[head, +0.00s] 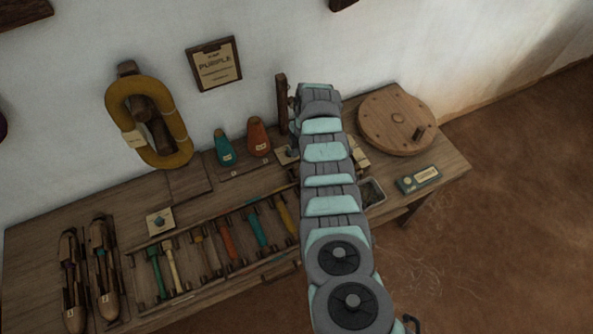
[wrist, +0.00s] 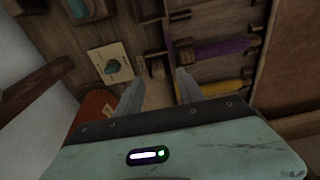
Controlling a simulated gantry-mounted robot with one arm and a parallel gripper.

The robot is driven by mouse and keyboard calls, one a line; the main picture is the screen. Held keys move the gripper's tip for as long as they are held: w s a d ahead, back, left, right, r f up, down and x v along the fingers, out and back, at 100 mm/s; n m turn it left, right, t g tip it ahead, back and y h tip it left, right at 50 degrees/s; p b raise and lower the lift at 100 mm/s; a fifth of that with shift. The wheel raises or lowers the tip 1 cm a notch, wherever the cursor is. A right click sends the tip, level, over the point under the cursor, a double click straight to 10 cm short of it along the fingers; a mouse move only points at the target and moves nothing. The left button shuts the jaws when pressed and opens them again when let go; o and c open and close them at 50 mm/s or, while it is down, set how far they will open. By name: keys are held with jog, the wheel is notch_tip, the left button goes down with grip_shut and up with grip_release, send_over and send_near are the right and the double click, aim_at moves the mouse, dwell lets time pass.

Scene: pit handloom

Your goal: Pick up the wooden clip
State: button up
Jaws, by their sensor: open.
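In the wrist view my gripper (wrist: 160,76) is open, its two grey fingers pointing down at the wooden table. A small brown wooden piece (wrist: 157,67), which looks like the wooden clip, lies just beyond and between the fingertips. The fingers do not hold it, and I cannot tell how far above it they are. In the head view my arm covers the gripper and that spot.
A dark wooden post (wrist: 40,88) rises at left. A round wooden disc (head: 390,118) stands at the table's right end.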

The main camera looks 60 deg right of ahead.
aim_at(297, 166)
jog(key=shift+w+a+f+b, duration=0.15)
jog(key=shift+f+b, duration=0.25)
jog(key=shift+f, duration=0.45)
jog(key=shift+w+a+f+b, duration=0.1)
jog(key=shift+f+b, duration=0.25)
jog(key=shift+f, duration=0.55)
jog(key=shift+w+a+f+b, duration=0.15)
jog(key=shift+f+b, duration=0.25)
jog(key=shift+f, duration=0.45)
jog(key=shift+d, duration=0.1)
jog(key=shift+r, duration=0.1)
jog(key=shift+c, duration=0.5)
grip_shut()
